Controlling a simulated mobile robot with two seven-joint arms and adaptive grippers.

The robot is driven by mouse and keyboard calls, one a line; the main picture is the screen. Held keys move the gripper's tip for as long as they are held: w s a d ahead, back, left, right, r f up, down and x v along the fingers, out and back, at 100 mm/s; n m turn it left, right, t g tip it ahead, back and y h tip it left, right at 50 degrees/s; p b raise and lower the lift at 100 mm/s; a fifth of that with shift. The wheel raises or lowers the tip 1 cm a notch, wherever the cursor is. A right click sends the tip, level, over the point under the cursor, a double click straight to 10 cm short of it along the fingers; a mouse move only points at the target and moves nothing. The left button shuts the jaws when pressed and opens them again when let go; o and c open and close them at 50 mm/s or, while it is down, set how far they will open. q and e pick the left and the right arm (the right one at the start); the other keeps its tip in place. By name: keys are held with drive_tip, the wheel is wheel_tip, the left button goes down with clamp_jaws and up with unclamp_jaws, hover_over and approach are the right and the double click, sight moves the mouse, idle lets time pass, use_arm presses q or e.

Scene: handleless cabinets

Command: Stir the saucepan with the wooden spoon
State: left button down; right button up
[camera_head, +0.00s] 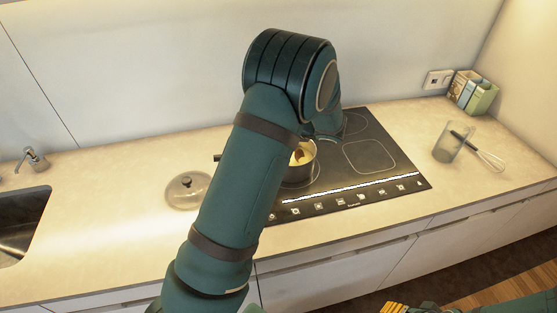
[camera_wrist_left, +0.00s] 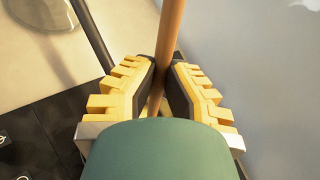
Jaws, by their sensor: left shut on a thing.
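The dark saucepan (camera_head: 301,174) stands on the black hob, partly hidden behind my left arm. Something yellow shows at its opening; I cannot tell whether it is contents or my gripper's fingers. In the left wrist view my left gripper (camera_wrist_left: 162,85) is shut on the wooden spoon (camera_wrist_left: 171,30), with the handle between its yellow ridged fingers. The spoon's bowl end is out of sight there. A dark bar (camera_wrist_left: 90,35), which looks like the pan's handle, lies left of the fingers. My right gripper (camera_head: 395,308) only just shows at the bottom edge of the head view.
A glass lid (camera_head: 187,190) lies on the counter left of the hob (camera_head: 370,155). A clear cup (camera_head: 447,147) with a whisk (camera_head: 488,158) lies to the right. Small boxes (camera_head: 472,92) stand by the wall. The sink (camera_head: 22,225) is far left.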

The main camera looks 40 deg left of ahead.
use_arm(q)
drive_tip(key=s+a+r+p, duration=0.3)
drive_tip(key=s+r+p, duration=0.1)
drive_tip(key=r, duration=0.4)
drive_tip(key=shift+s+a+r+p, duration=0.3)
drive_tip(key=shift+a+p, duration=0.1)
drive_tip(key=shift+p, duration=0.4)
idle(0.6)
wheel_tip(320, 180, up, 4)
drive_tip(key=shift+f, duration=0.1)
idle(0.4)
idle(0.5)
